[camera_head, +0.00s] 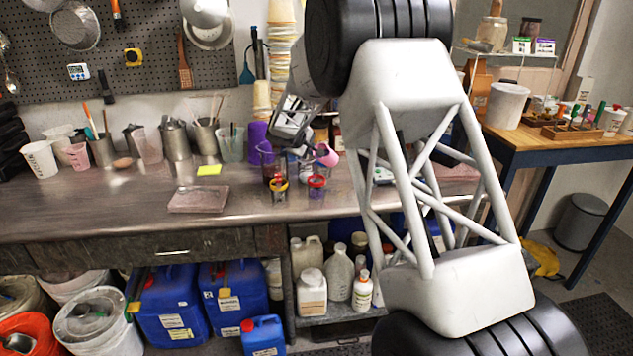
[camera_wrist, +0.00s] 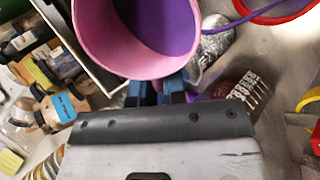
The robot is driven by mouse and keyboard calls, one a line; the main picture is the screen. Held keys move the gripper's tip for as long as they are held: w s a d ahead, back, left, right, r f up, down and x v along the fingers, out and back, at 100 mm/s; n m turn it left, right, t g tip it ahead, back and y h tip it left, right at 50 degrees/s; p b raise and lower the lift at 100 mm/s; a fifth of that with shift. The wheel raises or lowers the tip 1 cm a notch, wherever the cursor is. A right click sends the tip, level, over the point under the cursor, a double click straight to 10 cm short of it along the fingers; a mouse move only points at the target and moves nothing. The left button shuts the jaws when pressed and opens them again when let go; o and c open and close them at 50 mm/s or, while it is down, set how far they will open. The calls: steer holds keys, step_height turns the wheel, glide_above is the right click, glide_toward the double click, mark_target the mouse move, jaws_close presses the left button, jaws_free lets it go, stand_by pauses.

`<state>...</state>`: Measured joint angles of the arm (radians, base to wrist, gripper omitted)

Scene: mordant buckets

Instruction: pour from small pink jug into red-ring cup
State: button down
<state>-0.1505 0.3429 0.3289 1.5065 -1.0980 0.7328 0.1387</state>
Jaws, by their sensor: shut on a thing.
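The small pink jug (camera_head: 327,155) is held above the bench, tilted, with its mouth showing. In the wrist view the jug (camera_wrist: 88,32) fills the top middle, and purple shows inside it. My gripper (camera_head: 307,150) is shut on the jug; its blue fingertips (camera_wrist: 168,90) meet the jug's near side in the wrist view. The red-ring cup (camera_head: 317,188) stands upright on the bench just below the jug. A red ring (camera_wrist: 284,12) shows at the top right of the wrist view. I cannot tell whether anything is flowing.
A yellow-ring cup (camera_head: 279,192) stands just left of the red-ring cup. A purple container (camera_head: 257,140) and several metal pots stand behind. A flat tray (camera_head: 199,199) and a yellow note (camera_head: 209,170) lie to the left. The bench front between is clear.

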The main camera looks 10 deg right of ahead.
steer(key=shift+s+f+t+h, duration=0.1)
steer(key=shift+f+t+h, duration=0.5)
steer(key=shift+t+h, duration=0.1)
stand_by(2.5)
steer(key=shift+r+g+y, duration=0.7)
steer(key=shift+g+y, duration=0.1)
steer(key=shift+d+f+g+y, duration=0.1)
steer(key=shift+f+g+y, duration=0.15)
steer(key=shift+g+y, duration=0.45)
stand_by(0.5)
steer(key=shift+w+r+g+y, duration=0.2)
steer(key=shift+g+y, duration=0.1)
steer(key=shift+r, duration=0.3)
steer(key=shift+d+g+y, duration=0.1)
steer(key=shift+g+y, duration=0.4)
steer(key=shift+w+g+y, duration=0.1)
steer(key=shift+g+y, duration=0.3)
